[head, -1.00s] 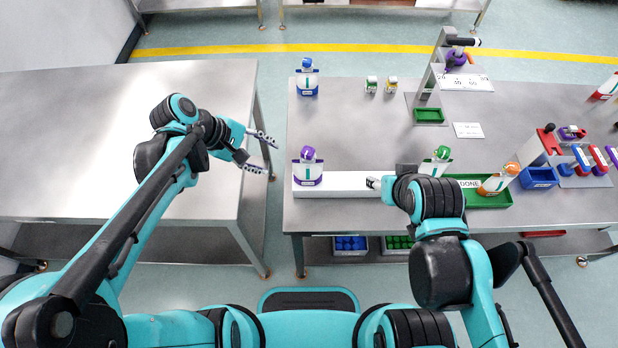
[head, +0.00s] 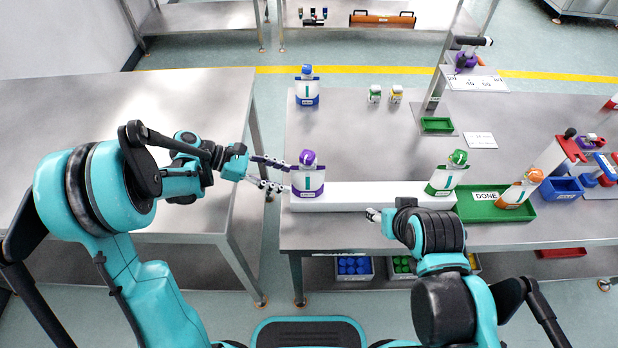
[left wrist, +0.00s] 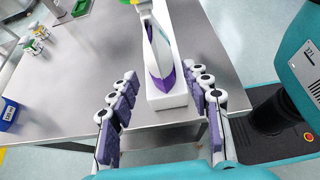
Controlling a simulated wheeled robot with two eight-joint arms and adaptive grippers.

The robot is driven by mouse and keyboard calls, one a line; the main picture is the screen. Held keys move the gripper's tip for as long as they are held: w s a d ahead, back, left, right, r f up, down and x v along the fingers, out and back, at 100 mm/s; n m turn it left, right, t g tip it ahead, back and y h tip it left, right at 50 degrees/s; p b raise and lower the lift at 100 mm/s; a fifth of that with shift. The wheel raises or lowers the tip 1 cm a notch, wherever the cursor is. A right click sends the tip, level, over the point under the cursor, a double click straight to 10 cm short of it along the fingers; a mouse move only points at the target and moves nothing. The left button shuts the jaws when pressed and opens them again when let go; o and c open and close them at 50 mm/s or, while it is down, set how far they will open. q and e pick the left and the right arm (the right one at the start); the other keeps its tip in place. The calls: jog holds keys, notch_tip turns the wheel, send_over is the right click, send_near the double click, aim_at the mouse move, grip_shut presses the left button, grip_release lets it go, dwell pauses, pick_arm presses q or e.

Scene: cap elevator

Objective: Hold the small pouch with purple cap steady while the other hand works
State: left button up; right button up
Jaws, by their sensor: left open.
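The small pouch with the purple cap (head: 308,178) stands upright at the left end of a long white block (head: 375,196). My left gripper (head: 287,178) is open at the pouch's left side, with its fingertips at the pouch's left edge. In the left wrist view the pouch (left wrist: 158,50) stands edge-on ahead, in line with the gap between the open fingers (left wrist: 160,72); no grip on it shows. My right gripper (head: 374,215) is in front of the block, right of the pouch, mostly hidden by its own arm, so its opening is unclear.
A green-capped pouch (head: 445,175) is at the block's right end. An orange-capped pouch (head: 519,188) leans in the green DONE tray (head: 484,213). A blue-capped pouch (head: 307,88) and two small bottles (head: 375,94) stand farther back. The table between is clear.

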aim_at(304, 184)
pick_arm(q)
jog(key=shift+b+x, duration=1.25)
jog(key=shift+x, duration=2.3)
jog(key=shift+c, duration=0.3)
jog(key=c, duration=0.6)
jog(key=shift+c, duration=0.2)
